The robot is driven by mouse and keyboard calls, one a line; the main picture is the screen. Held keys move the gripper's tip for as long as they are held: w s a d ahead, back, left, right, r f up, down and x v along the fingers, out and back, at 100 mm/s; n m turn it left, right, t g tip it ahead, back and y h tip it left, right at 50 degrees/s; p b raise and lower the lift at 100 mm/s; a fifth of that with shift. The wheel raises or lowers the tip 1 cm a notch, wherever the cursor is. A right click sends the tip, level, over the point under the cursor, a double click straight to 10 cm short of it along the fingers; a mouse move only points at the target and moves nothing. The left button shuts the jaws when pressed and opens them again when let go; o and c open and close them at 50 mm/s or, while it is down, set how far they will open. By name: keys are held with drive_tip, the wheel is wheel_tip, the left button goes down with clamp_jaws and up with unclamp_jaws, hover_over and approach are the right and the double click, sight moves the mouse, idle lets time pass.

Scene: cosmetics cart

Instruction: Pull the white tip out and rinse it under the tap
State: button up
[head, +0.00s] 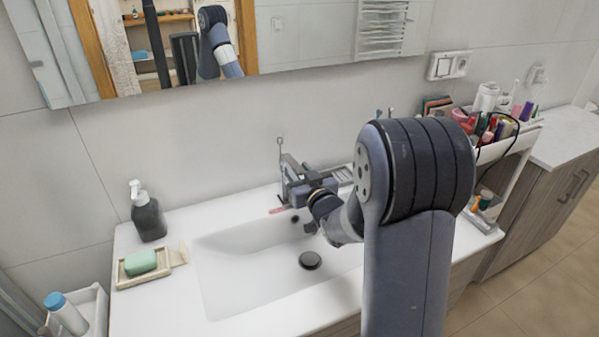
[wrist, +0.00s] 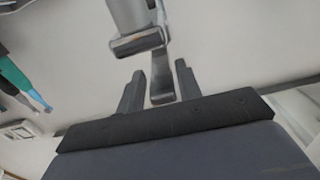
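My gripper (head: 296,190) is beside the tap (head: 287,165) at the back of the sink. In the wrist view its two dark fingers (wrist: 157,88) are apart. A grey metal tap part (wrist: 162,88) shows between them; I cannot tell whether they touch it. More of the tap (wrist: 132,42) shows above in that view. I cannot make out the white tip in either view. A teal tool (wrist: 18,80) with a thin pale end shows at the left of the wrist view, well apart from the fingers.
The white basin (head: 235,265) is empty, with a dark drain (head: 310,260). A dark soap dispenser (head: 148,217) and a green soap (head: 140,262) on a dish stand left. A white cart (head: 517,143) crowded with cosmetics stands right. A mirror (head: 300,45) hangs above.

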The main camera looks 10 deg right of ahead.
clamp_jaws()
drive_tip(key=shift+r+g+p, duration=0.5)
drive_tip(key=shift+r+p, duration=0.25)
drive_tip(key=shift+p, duration=0.2)
drive_tip(key=shift+w+r+g+p, duration=0.15)
drive_tip(key=shift+g+p, duration=0.25)
drive_tip(key=shift+p, duration=0.25)
drive_tip(key=shift+o, duration=1.5)
unclamp_jaws()
drive_tip(key=b+v, duration=0.1)
drive_tip(key=v, duration=0.9)
drive_tip(key=shift+s, duration=0.35)
drive_tip(key=shift+w, duration=0.15)
